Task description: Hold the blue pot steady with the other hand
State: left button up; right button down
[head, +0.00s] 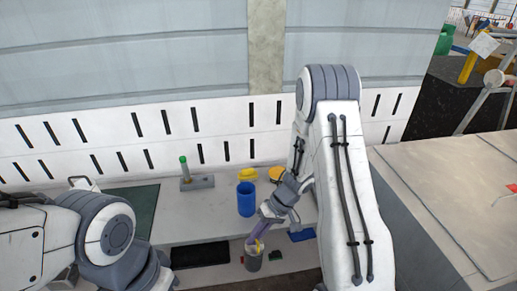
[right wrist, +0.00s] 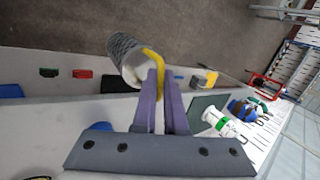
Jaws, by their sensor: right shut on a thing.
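The blue pot (head: 246,199) stands upright on the light bench, with a yellow piece (head: 247,174) just behind it. My right gripper (head: 257,240) is below and in front of the blue pot, apart from it. Its purple fingers (right wrist: 160,92) are shut on a curved yellow strip (right wrist: 154,60) at the mouth of a grey cylinder (right wrist: 124,55). The grey cylinder (head: 253,260) is partly hidden by the gripper in the head view. My left arm comes in at the lower left, but its gripper is out of sight.
A grey stand with a green-topped rod (head: 184,165) is left of the pot. A dark mat (head: 200,252) and a blue tray (head: 301,235) lie near the front. Small red and green blocks (head: 275,255) lie beside the grey cylinder. A slotted white wall closes the back.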

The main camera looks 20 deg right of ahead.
aim_at(247, 211)
jog(key=z, duration=0.65)
jog(key=i, duration=1.1)
jog(key=u, duration=0.25)
